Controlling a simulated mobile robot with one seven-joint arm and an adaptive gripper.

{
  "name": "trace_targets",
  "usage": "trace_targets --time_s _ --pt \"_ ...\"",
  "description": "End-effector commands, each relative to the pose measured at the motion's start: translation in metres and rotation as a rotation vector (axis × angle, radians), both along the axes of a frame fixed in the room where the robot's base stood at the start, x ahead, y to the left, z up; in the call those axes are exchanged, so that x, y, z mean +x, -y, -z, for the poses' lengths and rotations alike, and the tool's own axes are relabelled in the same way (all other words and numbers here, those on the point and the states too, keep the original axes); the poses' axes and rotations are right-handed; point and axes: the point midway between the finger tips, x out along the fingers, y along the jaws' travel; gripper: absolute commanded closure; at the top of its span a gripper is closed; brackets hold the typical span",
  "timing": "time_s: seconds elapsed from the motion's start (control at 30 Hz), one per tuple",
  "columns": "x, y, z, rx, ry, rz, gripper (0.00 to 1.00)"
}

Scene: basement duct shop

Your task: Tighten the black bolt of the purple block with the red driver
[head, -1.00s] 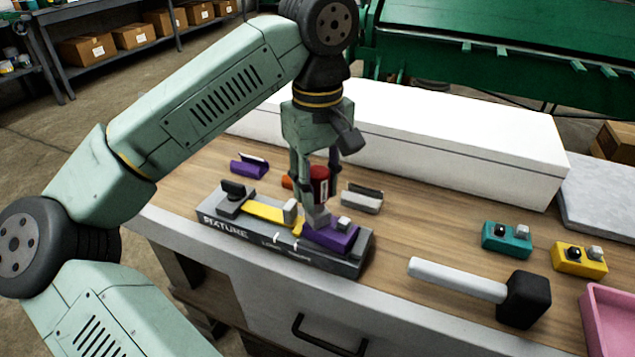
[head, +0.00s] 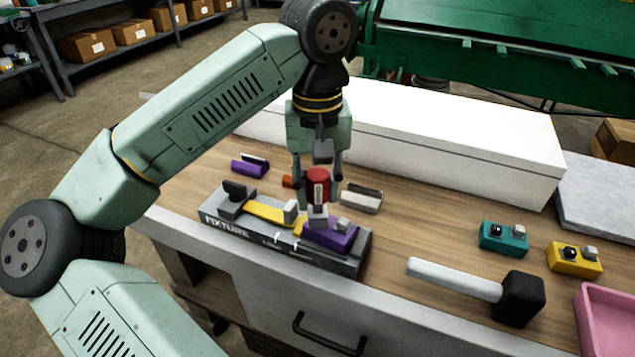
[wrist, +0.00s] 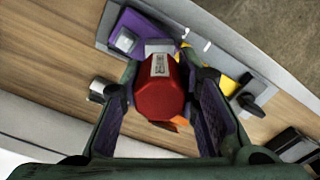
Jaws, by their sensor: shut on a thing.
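My gripper (head: 318,190) is shut on the red driver (head: 317,180). The driver also shows between the fingers in the wrist view (wrist: 162,88), with a white label on its side. It stands upright over the purple block (head: 331,237), its grey lower end at the block's left part. The purple block sits at the right end of the dark grey fixture (head: 347,267) and also shows in the wrist view (wrist: 131,27) with a light grey block on top. The black bolt on it is not visible; the driver covers that spot.
A yellow piece (head: 268,213) and a black knob (head: 234,189) are on the fixture's left part. A mallet (head: 455,281), teal block (head: 504,237), yellow block (head: 575,259) and pink tray (head: 612,318) lie to the right. A long white box (head: 450,140) stands behind.

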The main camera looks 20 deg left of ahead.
Motion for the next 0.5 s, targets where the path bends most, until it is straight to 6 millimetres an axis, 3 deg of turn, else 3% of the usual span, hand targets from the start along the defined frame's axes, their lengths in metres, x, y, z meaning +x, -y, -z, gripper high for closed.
trace_targets --time_s 0.13,0.5 --pt "0.0000 0.0001 -0.0005 0.000 0.000 0.108 0.99" --pt "-0.0001 0.0000 -0.0005 0.000 -0.001 0.154 0.99"
